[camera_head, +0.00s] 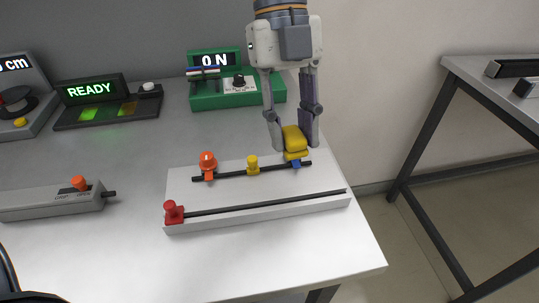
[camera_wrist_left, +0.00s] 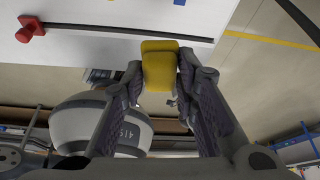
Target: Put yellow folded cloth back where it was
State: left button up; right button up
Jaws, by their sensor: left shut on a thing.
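The yellow folded cloth (camera_head: 294,138) is between the fingers of my left gripper (camera_head: 294,143), which is shut on it. In the head view the cloth shows just behind the right end of the white slider panel's upper slot, by a blue slider (camera_head: 296,163). In the left wrist view the cloth (camera_wrist_left: 159,66) sits between the fingertips of the gripper (camera_wrist_left: 158,78). Whether it touches the panel is hard to tell. My right gripper does not show.
The white slider panel (camera_head: 255,210) carries an orange knob (camera_head: 207,162), a yellow knob (camera_head: 252,164) and a red knob (camera_head: 173,212). A READY display (camera_head: 92,91) and a grey slider box (camera_head: 45,200) are left. The table's right edge is close.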

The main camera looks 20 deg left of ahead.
aim_at(285, 128)
pick_arm(q)
jog(key=a+n+t, duration=0.1)
jog(key=n, duration=0.1)
jog(key=w+a+r+n+t+h, duration=0.1)
jog(key=n, duration=0.2)
jog(key=n+t, duration=0.1)
jog(key=n, duration=0.2)
jog(key=shift+w+a+r, duration=0.15)
jog(key=shift+a+r, duration=0.25)
jog(key=w+a+f+n, duration=0.1)
jog(key=w+a+f, duration=0.1)
jog(key=w+f, duration=0.1)
jog(key=w+a+f+n+t+b, duration=0.1)
jog(key=w+a+f, duration=0.1)
jog(key=w, duration=0.3)
jog(key=w+a+f+n+b, duration=0.1)
jog(key=w+a+f+n, duration=0.1)
jog(key=w+f, duration=0.2)
jog(key=shift+w, duration=0.4)
jog(key=shift+w+a+f+b, duration=0.1)
jog(key=shift+w+f+b, duration=0.05)
jog(key=shift+f, duration=0.7)
jog(key=shift+w+f+b, duration=0.15)
jog(key=shift+f, duration=0.65)
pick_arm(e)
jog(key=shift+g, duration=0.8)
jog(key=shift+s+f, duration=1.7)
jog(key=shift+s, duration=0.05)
